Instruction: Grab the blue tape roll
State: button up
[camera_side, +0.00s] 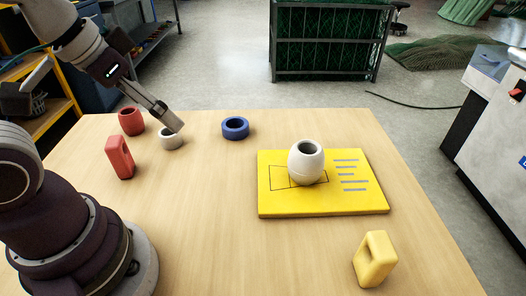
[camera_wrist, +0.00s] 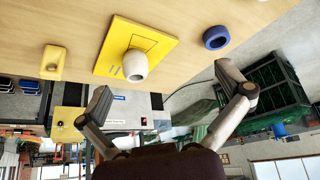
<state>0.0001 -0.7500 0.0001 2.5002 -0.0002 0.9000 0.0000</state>
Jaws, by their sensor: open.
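The blue tape roll (camera_side: 235,128) lies flat on the wooden table towards the back, left of the yellow board. It also shows in the wrist view (camera_wrist: 216,37), upper right. My gripper (camera_side: 170,122) is above the table at the back left, over or close to a small white ring, and apart from the blue roll. In the wrist view my gripper (camera_wrist: 163,80) has its two fingers spread wide with nothing between them.
A white rounded pot (camera_side: 306,163) stands on the yellow board (camera_side: 280,205). A yellow block with a slot (camera_side: 375,259) is at front right. The white ring (camera_side: 168,142), a red ring (camera_side: 131,121) and a red slotted block (camera_side: 120,157) are at left. The table's middle front is clear.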

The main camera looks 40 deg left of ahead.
jog(key=shift+c, duration=0.2)
jog(key=n+g+y, duration=0.2)
jog(key=n, duration=0.4)
send_over(234, 125)
jog(key=s+d, duration=0.3)
jog(key=s, duration=0.2)
notch_tip(234, 125, down, 11)
jog(key=x, duration=0.6)
jog(key=d+x, duration=0.1)
jog(key=x, duration=0.3)
jog(key=shift+c, duration=0.4)
jog(key=c, duration=1.2)
